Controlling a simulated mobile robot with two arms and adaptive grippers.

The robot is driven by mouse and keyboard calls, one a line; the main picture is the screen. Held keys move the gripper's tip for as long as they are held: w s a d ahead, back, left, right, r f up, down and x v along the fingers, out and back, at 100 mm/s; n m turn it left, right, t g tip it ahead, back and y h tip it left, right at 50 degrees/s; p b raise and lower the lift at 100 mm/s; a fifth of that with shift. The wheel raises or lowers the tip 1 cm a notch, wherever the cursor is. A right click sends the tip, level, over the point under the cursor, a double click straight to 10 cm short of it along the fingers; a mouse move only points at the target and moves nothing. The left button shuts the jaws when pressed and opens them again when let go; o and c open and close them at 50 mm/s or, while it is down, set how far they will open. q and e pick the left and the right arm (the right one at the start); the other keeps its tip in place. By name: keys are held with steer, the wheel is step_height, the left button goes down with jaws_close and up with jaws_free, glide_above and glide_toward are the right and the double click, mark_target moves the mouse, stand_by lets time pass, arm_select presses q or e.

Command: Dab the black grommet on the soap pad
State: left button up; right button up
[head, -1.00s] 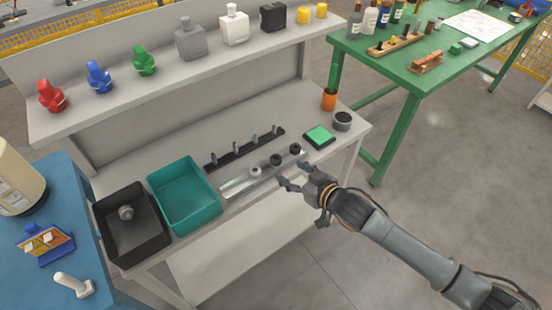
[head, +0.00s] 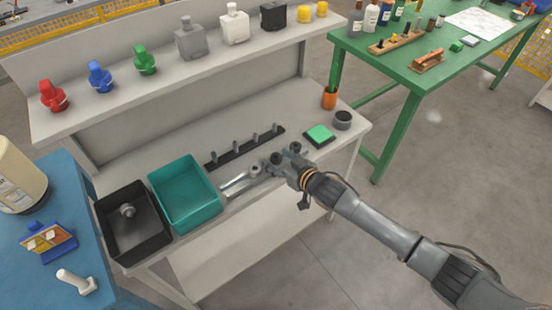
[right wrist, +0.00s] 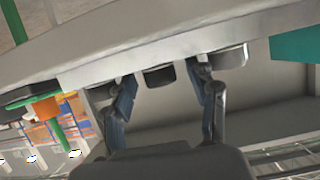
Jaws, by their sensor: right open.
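The soap pad (head: 319,133), green on a dark base, lies right of the rail. My left gripper is not seen.
A black pegged strip (head: 246,147) lies behind the rail. A teal bin (head: 219,199) and a black bin (head: 107,245) stand at the left. A shelf overhangs the back.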

mark_target(279, 160)
steer(key=c, duration=1)
steer(key=shift+o, duration=0.2)
steer(key=shift+r, duration=0.15)
steer(key=shift+r, duration=0.25)
step_height(279, 160, up, 2)
steer(key=shift+r+b, duration=0.15)
steer(key=shift+b, duration=0.25)
steer(key=s+a+r+b, duration=0.1)
steer(key=s+a+r, duration=0.4)
steer(key=s+r, duration=0.5)
steer(key=s, duration=0.3)
steer(key=shift+a, duration=0.2)
